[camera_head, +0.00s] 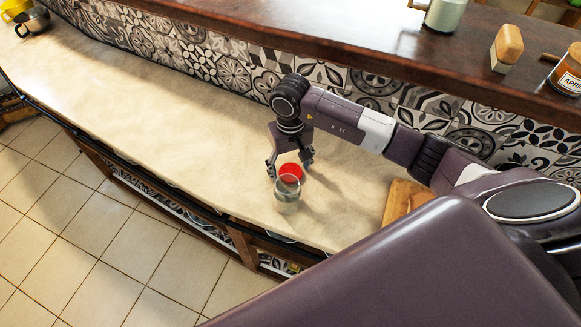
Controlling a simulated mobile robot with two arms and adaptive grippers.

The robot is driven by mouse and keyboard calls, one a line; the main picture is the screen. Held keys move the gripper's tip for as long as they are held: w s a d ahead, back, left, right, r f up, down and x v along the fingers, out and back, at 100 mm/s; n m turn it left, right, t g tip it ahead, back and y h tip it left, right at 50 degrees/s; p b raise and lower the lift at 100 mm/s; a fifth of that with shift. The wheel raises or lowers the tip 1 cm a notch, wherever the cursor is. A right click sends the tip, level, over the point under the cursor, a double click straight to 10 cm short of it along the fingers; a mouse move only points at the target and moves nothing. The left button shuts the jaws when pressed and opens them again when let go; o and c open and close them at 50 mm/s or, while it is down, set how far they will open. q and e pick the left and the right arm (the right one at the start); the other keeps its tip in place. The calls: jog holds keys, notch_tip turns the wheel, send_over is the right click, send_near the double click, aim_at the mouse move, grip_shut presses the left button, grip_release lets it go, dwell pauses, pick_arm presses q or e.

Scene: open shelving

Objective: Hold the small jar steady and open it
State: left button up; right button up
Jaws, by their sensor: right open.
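The small jar (287,198) is clear glass and stands on the pale counter near its front edge. A round red lid (291,170) shows right at the far side of the jar's top. I cannot tell whether it touches the jar or is apart from it. My right gripper (289,168) points down just behind the jar, with its open fingers on either side of the red lid. I cannot see a firm grip on anything. My left gripper is not in view.
The pale counter (150,95) is clear to the left. A wooden board (402,199) lies to the right, partly behind my body. A raised dark wooden shelf (350,38) holds a jar labelled apricot (568,73) and a wooden-topped block (507,47).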

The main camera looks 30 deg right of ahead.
aim_at(290, 172)
jog(key=shift+w+r+b, duration=0.1)
jog(key=shift+r+b, duration=0.3)
jog(key=shift+r, duration=0.05)
notch_tip(290, 172, up, 11)
jog(key=b, duration=0.3)
jog(key=shift+r+b, duration=0.15)
jog(key=shift+b, duration=0.15)
